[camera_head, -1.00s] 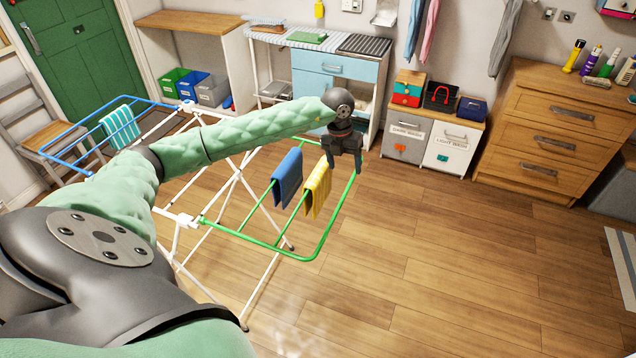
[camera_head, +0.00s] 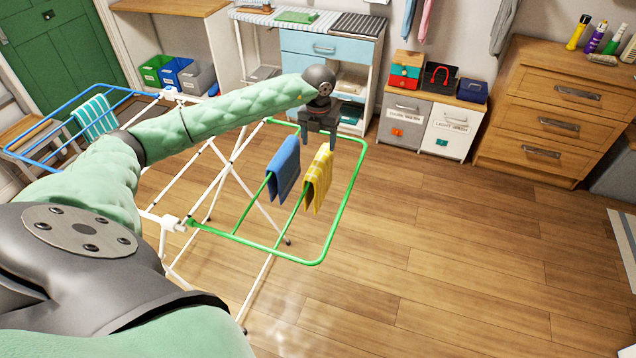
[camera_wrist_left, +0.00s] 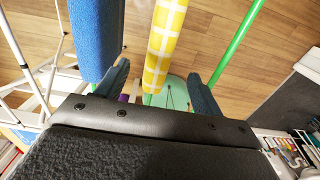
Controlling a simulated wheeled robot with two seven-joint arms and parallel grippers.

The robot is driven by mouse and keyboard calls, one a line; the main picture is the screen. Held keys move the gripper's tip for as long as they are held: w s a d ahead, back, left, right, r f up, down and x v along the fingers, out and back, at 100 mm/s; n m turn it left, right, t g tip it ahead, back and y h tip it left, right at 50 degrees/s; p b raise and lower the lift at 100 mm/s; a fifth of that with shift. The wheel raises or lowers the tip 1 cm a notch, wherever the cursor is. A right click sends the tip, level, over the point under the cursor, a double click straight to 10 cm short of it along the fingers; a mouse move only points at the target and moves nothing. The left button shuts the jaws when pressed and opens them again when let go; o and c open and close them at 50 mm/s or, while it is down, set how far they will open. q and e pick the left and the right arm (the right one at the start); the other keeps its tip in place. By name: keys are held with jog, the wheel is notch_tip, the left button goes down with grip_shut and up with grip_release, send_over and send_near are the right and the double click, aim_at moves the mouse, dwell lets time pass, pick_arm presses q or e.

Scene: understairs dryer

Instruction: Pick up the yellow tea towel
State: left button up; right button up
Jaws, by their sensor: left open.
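The yellow tea towel (camera_head: 318,182), with a pale check, hangs folded over a bar of the green end of the drying rack (camera_head: 318,262). A blue towel (camera_head: 284,170) hangs beside it on the left. My left gripper (camera_head: 318,148) is open and just beyond the top of the yellow towel in the head view. In the left wrist view the yellow towel (camera_wrist_left: 163,45) lies between the two open fingers (camera_wrist_left: 160,82), with no finger seen closed on it. The blue towel (camera_wrist_left: 97,38) is close to the left finger there. My right gripper is not in view.
A striped teal towel (camera_head: 95,117) hangs on the rack's blue end. The wooden floor (camera_head: 450,260) right of the rack is clear.

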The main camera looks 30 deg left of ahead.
aim_at(319, 160)
pick_arm(q)
jog(key=shift+s+d+f+b, duration=0.1)
jog(key=shift+f+b, duration=0.35)
jog(key=shift+f, duration=0.15)
jog(key=shift+s+d+f+b, duration=0.1)
jog(key=shift+f+b, duration=0.35)
jog(key=shift+f, duration=0.15)
jog(key=shift+w+f, duration=0.1)
jog(key=shift+f, duration=0.05)
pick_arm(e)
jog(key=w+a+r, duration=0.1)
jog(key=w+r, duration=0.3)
pick_arm(q)
jog(key=shift+f+p, duration=0.45)
jog(key=shift+f, duration=0.8)
notch_tip(319, 160, down, 4)
jog(key=p, duration=0.3)
jog(key=shift+w+f+p, duration=0.15)
jog(key=shift+f+p, duration=0.05)
jog(key=shift+p, duration=0.2)
jog(key=shift+a+f, duration=0.1)
jog(key=shift+f, duration=0.3)
jog(key=c, duration=1.4)
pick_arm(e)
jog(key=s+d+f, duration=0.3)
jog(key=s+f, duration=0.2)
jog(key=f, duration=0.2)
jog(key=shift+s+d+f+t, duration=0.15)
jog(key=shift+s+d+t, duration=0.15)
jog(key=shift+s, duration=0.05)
